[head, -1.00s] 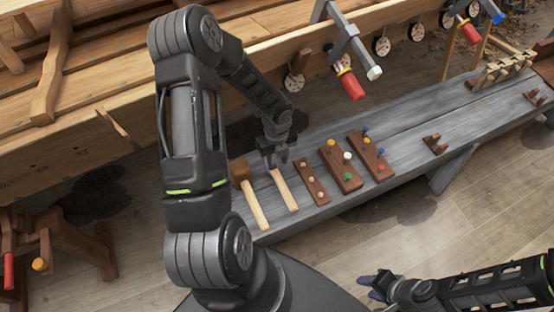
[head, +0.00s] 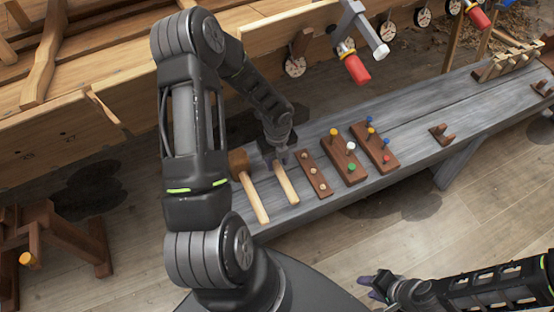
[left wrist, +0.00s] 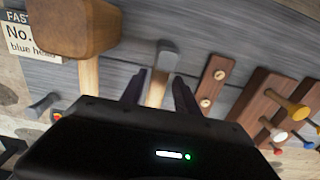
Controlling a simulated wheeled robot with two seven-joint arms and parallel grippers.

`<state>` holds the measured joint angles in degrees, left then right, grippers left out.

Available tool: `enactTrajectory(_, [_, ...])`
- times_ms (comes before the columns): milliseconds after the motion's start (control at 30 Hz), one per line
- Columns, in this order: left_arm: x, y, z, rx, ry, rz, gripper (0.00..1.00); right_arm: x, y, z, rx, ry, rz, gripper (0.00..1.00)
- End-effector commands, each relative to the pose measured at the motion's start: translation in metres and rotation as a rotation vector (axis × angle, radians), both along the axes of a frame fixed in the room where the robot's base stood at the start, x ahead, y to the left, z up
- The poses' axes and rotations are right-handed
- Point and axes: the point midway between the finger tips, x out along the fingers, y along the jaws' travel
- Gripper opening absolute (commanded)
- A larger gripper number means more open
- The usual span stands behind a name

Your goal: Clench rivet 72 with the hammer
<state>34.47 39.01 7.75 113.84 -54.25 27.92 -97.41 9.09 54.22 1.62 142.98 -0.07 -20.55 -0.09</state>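The hammer has a pale wooden handle (head: 286,185) and lies on the grey bench. Its small grey head (left wrist: 168,53) shows in the left wrist view. My left gripper (head: 279,158) is low over the hammer's head end. In the left wrist view its two fingers (left wrist: 158,90) are apart, one on each side of the handle, with gaps visible; whether they reach down to handle level is unclear. My right gripper (head: 373,287) is open and empty, at the lower right, away from the bench.
A wooden mallet (head: 254,200) lies just left of the hammer. Right of it are a small peg block (head: 316,175) and blocks with coloured pegs (head: 342,158). A red-handled clamp (head: 357,68) hangs on the hull plank.

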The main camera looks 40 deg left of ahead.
Motion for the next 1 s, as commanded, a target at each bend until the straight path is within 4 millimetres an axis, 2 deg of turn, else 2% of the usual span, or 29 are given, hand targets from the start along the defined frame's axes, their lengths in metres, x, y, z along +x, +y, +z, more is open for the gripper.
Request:
enactTrajectory(33, [0.0, 0.0, -0.01, 0.0, 0.0, -0.001, 0.37, 0.0, 0.0, -0.008, 0.0, 0.0, 0.0, 0.36])
enactTrajectory(200, [0.0, -0.001, -0.021, -0.001, 0.0, -0.001, 0.37, 0.0, 0.0, -0.015, 0.0, 0.0, 0.001, 0.36])
enactTrajectory(667, [0.0, 0.0, -0.025, 0.0, 0.0, 0.0, 0.36, 0.0, 0.0, -0.017, 0.0, 0.0, 0.001, 0.36])
enactTrajectory(1000, [0.0, 0.0, -0.025, 0.0, 0.0, -0.001, 0.09, 0.0, 0.0, -0.017, 0.0, 0.0, 0.001, 0.36])
